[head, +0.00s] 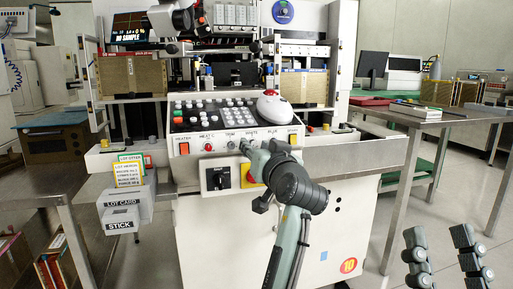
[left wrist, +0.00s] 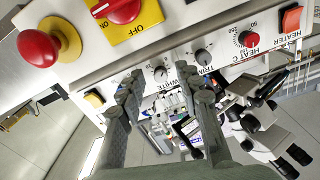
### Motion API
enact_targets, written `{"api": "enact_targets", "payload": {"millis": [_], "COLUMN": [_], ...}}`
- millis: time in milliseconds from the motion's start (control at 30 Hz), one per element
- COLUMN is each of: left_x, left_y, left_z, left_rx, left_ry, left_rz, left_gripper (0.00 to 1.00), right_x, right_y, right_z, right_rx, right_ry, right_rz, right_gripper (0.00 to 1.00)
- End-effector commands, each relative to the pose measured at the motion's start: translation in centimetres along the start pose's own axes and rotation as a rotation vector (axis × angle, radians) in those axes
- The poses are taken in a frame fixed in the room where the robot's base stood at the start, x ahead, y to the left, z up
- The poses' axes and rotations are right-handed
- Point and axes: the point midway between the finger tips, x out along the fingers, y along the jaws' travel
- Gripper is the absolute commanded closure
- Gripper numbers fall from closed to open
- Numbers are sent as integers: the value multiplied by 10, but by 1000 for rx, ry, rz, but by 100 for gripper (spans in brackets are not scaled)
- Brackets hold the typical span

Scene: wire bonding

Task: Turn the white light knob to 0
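The white light knob (left wrist: 160,73) is a small dark round knob above the "WHITE" label in the left wrist view, where the panel appears upside down. My left gripper (left wrist: 160,88) is open, with one fingertip on each side of this knob. A gap shows between the fingers and the knob. In the head view my left gripper (head: 249,148) is at the panel's lower edge below the "WHITE" label and hides the knob. The knob's exact setting is too small to read. My right gripper (head: 440,235) is open and empty at the lower right, away from the machine.
The trim knob (left wrist: 203,56) sits close beside the left gripper's finger. The red heat knob (left wrist: 248,39) and heater switch (left wrist: 291,19) are farther along. A red emergency button (left wrist: 57,41) and a red-yellow rotary switch (left wrist: 117,10) stick out nearby. A side table (head: 440,118) stands right.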

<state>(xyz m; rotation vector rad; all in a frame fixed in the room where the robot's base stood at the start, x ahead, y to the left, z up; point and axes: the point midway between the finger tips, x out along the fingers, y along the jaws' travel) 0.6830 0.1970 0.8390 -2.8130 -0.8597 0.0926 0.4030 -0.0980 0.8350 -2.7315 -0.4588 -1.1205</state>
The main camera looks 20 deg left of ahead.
Motion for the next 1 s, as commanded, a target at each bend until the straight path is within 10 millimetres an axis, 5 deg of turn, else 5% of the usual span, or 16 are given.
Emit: {"api": "enact_targets", "payload": {"millis": [267, 700, 1000], "left_x": [-8, -94, -120], "left_y": [0, 0, 0], "left_z": [0, 0, 0], "left_rx": [0, 0, 0], "left_ry": [1, 0, 0], "left_rz": [0, 2, 0], "left_gripper": [66, 66, 66], "right_x": [0, 0, 0], "right_y": [0, 0, 0], "right_z": [0, 0, 0], "right_rx": [2, 1, 1], "right_ry": [-1, -1, -1], "right_rz": [0, 0, 0], "right_gripper": [60, 60, 60]}}
